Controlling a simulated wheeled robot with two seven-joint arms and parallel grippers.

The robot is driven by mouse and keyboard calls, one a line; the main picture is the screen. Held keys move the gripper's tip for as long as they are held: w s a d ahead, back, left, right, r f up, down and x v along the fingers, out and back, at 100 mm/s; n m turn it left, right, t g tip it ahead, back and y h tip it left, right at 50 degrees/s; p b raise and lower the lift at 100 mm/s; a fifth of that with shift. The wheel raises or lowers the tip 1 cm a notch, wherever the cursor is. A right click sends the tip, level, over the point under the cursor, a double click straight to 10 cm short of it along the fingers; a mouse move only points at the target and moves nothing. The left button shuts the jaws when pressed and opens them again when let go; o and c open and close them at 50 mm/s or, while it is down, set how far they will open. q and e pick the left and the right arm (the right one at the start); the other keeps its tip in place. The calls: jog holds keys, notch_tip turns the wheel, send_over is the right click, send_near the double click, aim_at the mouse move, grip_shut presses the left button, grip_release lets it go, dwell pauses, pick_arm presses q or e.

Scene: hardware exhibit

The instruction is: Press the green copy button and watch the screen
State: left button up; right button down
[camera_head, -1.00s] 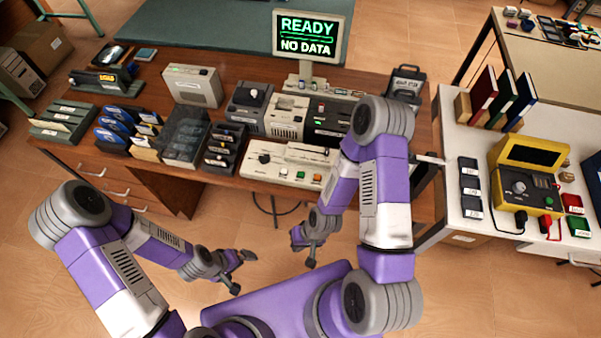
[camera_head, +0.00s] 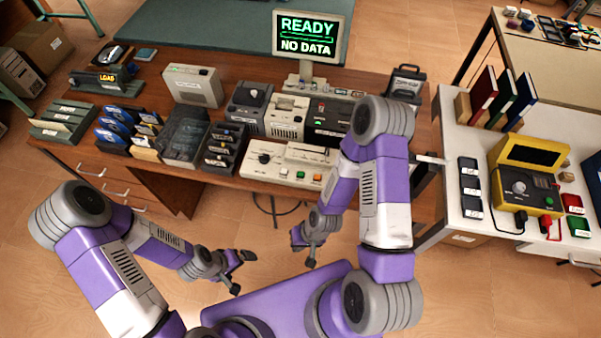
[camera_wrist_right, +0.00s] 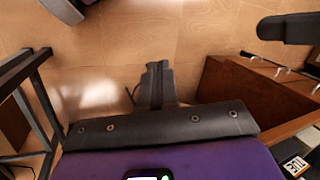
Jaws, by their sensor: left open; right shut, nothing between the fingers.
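My right gripper (camera_head: 311,262) is shut and empty, hanging in front of the desk, below and apart from the console. In the right wrist view its dark fingers (camera_wrist_right: 157,85) point over the floor. My left gripper (camera_head: 235,285) is open and empty, further left and also off the desk.
Dark drive units (camera_head: 328,118), a translucent box (camera_head: 184,134) and cartridge racks (camera_head: 222,148) surround the console. A lit "LOAD" sign (camera_head: 107,77) is at the desk's left. A white table (camera_head: 455,215) with a yellow device (camera_head: 524,188) stands right.

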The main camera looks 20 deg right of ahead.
dwell(0.4)
jog(key=w+d+r+m+t+b, duration=0.1)
jog(key=w+d+r+m, duration=0.1)
jog(key=w+r+m, duration=0.2)
jog(key=w+d+r+m+t+b, duration=0.1)
jog(key=w+d+r+m+b, duration=0.1)
jog(key=w+d+r+m, duration=0.1)
jog(key=w+d+r+m+t+b, duration=0.1)
jog(key=w+d+r+m+t, duration=0.1)
jog(key=w+r+m, duration=0.4)
jog(key=shift+w+d+r+y, duration=0.15)
jog(key=shift+w+r, duration=0.05)
jog(key=shift+w, duration=0.35)
jog(key=shift+w+d+r+y, duration=0.1)
jog(key=shift+w+r+y, duration=0.1)
jog(key=shift+w, duration=0.3)
jog(key=w+r+m+t+y+b, duration=0.1)
jog(key=w+r+m+t, duration=0.1)
jog(key=r, duration=0.6)
jog(key=shift+w+d+m, duration=0.4)
jog(key=shift+w+m, duration=0.3)
jog(key=shift+w, duration=0.05)
jog(key=shift+b, duration=0.3)
jog(key=b, duration=0.7)
send_over(303, 175)
notch_tip(303, 175, down, 8)
jog(key=shift+s+r, duration=0.1)
jog(key=shift+r, duration=0.15)
jog(key=shift+f+b, duration=0.6)
jog(key=shift+f, duration=0.05)
